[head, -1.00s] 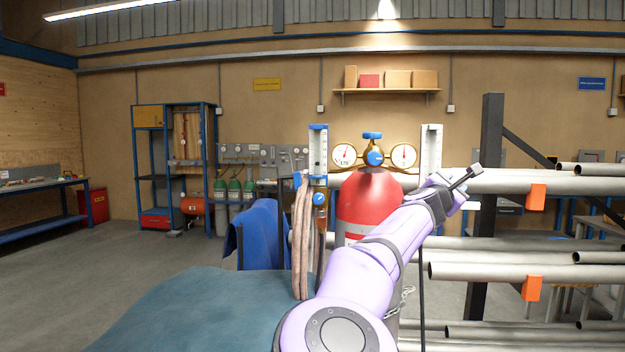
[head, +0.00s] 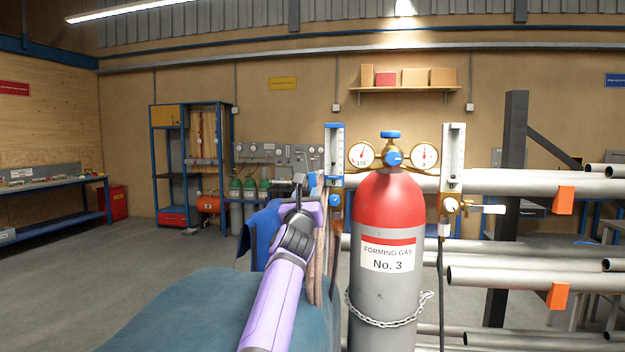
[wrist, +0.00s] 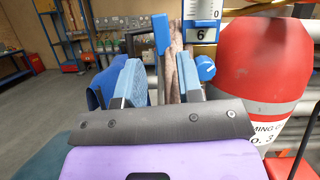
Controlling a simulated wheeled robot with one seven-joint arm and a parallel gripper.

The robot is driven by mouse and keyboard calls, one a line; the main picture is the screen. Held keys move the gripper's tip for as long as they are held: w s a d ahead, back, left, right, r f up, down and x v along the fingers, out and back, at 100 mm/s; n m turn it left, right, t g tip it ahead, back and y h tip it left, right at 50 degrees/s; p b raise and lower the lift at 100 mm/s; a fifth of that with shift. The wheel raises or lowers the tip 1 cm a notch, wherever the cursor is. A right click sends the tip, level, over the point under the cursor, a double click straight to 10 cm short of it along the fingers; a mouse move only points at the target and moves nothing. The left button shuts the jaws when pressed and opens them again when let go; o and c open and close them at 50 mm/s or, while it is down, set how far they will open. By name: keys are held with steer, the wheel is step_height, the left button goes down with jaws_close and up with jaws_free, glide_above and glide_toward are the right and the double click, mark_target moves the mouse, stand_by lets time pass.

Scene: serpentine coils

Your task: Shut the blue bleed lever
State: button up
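The blue bleed lever (head: 313,181) shows as a small blue piece left of the left flowmeter (head: 335,152), partly hidden by my gripper in the head view. In the wrist view the blue lever (wrist: 161,33) stands upright just left of the flowmeter (wrist: 201,14), beyond the gap between my fingers. My gripper (head: 299,183) is at the left of the flowmeter. In the wrist view its fingers (wrist: 156,75) are apart with nothing clearly held between them. I cannot tell whether a finger touches the lever.
A blue knob (wrist: 205,68) sits under the flowmeter, close to the right finger. Brown hoses (head: 318,255) hang beside it. The red-topped cylinder (head: 390,200) stands to the right. A second flowmeter (head: 453,155) has a white lever (head: 490,209). Open floor lies left.

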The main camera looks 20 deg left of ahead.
mark_target(312, 179)
steer(key=x, duration=0.9)
steer(key=shift+w, duration=0.1)
steer(key=shift+r, duration=0.1)
jaws_close()
